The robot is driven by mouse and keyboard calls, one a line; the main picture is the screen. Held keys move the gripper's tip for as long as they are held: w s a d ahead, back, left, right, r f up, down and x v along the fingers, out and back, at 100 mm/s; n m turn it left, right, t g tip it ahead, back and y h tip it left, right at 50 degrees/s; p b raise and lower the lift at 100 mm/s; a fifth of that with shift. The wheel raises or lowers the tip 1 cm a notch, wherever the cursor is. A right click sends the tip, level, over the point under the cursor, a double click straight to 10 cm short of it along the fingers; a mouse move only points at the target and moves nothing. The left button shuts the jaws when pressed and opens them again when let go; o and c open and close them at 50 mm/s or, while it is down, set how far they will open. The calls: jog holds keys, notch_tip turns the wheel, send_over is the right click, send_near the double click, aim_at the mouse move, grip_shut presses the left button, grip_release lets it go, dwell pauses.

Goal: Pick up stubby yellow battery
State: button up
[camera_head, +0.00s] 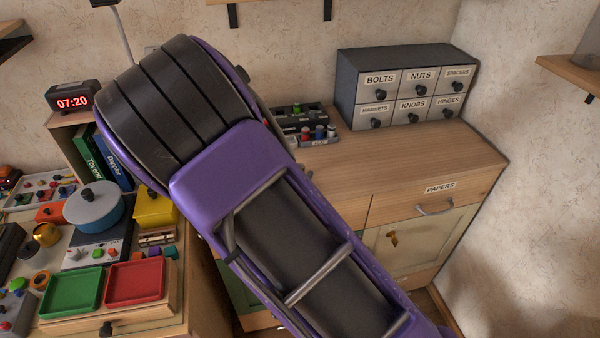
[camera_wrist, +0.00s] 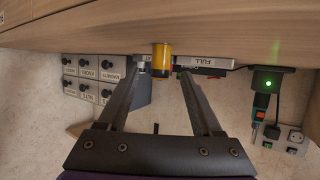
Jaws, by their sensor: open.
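The stubby yellow battery (camera_wrist: 161,58) shows in the wrist view, which looks upside down. It is a short yellow cylinder with a darker end, at the edge of the wooden surface beside a grey strip labelled FULL (camera_wrist: 205,61). My gripper (camera_wrist: 161,72) is open, with one finger to each side of the battery in the picture. I cannot tell whether the fingers touch it. In the head view my purple arm hides the gripper, and I cannot make out the yellow battery there.
In the head view, a dark rack with several small batteries (camera_head: 318,134) stands on the wooden cabinet top (camera_head: 400,160). A drawer unit (camera_head: 405,88) stands behind to the right; the cabinet top before it is clear. The wrist view shows a green-lit black box (camera_wrist: 268,82) at right.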

jog(key=shift+x, duration=3.6)
jog(key=shift+r, duration=0.1)
grip_shut()
